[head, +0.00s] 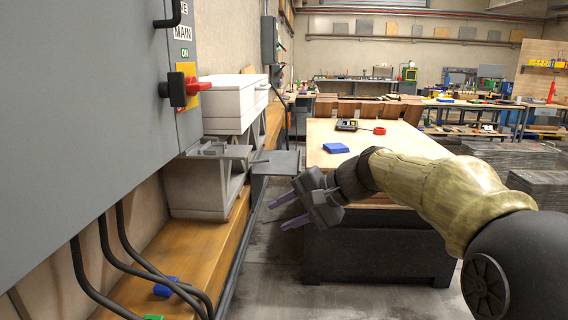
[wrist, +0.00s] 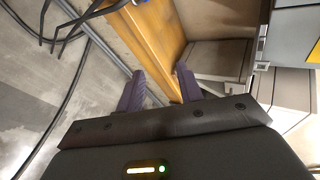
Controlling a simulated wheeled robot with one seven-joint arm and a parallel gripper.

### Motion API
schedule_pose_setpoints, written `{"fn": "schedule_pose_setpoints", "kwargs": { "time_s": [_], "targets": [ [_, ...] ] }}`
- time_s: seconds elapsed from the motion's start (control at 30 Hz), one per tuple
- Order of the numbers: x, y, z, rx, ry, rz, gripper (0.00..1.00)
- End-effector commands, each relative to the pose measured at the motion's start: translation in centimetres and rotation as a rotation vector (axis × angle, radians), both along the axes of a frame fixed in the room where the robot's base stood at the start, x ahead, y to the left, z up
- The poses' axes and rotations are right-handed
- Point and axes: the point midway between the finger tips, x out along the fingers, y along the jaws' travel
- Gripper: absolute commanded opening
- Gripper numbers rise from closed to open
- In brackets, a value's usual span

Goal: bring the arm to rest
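My arm reaches in from the right of the head view, its forearm in a tan sleeve, in front of a wooden-topped table (head: 385,195). My gripper (head: 278,213) points left into the open space between that table and the wall bench. Its two purple-grey fingers are apart, and nothing shows between them. In the wrist view the gripper (wrist: 160,85) also shows its two fingers spread, with the floor and the edge of the wooden bench beyond them.
A grey electrical cabinet (head: 85,90) with a red switch handle (head: 198,87) and black cables stands at left. Below it runs a wooden bench (head: 200,262) with blue and green blocks. The table holds a blue block (head: 336,148) and a red ring (head: 379,130). Bare floor lies between.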

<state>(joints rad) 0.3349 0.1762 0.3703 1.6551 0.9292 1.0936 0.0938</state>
Motion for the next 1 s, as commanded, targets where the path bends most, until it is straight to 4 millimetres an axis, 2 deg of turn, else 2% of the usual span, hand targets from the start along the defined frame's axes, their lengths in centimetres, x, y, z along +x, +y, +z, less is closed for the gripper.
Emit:
{"fn": "schedule_pose_setpoints", "kwargs": {
  "time_s": [0.03,0.2,0.3,0.43,0.6,0.87,0.9,0.93,1.0],
  "targets": [
    [-0.8,-0.7,-2.9,-0.081,0.019,-0.014,0.36],
    [-4.1,-4.5,-11.8,-0.369,0.047,-0.030,0.36],
    [-6.7,-7.1,-16.0,-0.529,0.045,-0.006,0.36],
    [-10.2,-10.1,-20.3,-0.704,0.029,0.054,0.36],
    [-13.9,-12.6,-23.6,-0.851,-0.005,0.144,0.36],
    [-18.4,-14.6,-26.6,-0.977,-0.060,0.278,0.36],
    [-19.0,-14.7,-26.9,-0.991,-0.070,0.298,0.36],
    [-18.6,-14.7,-25.7,-0.988,-0.071,0.291,0.36],
    [-18.5,-14.7,-24.7,-0.987,-0.070,0.288,0.36]
  ]
}}
